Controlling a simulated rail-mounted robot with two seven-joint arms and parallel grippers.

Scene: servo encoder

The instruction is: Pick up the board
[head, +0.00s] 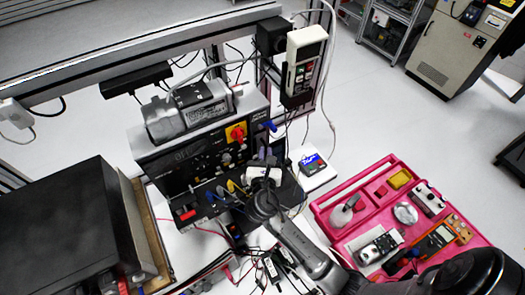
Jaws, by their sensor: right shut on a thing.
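My right gripper (264,172) is at the front right of the dark bench unit (190,150), its arm coming in from the lower right. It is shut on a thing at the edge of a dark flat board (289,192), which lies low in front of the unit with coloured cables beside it. The fingers hide the contact, and I cannot tell whether the board is lifted. My left gripper is not in view.
A pink tray (322,208) with tools and parts lies to the right. A small blue and black box (312,163) sits on a white surface behind the gripper. A handheld controller (302,65) hangs above. A large black box (60,225) stands at left. Loose cables crowd the front.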

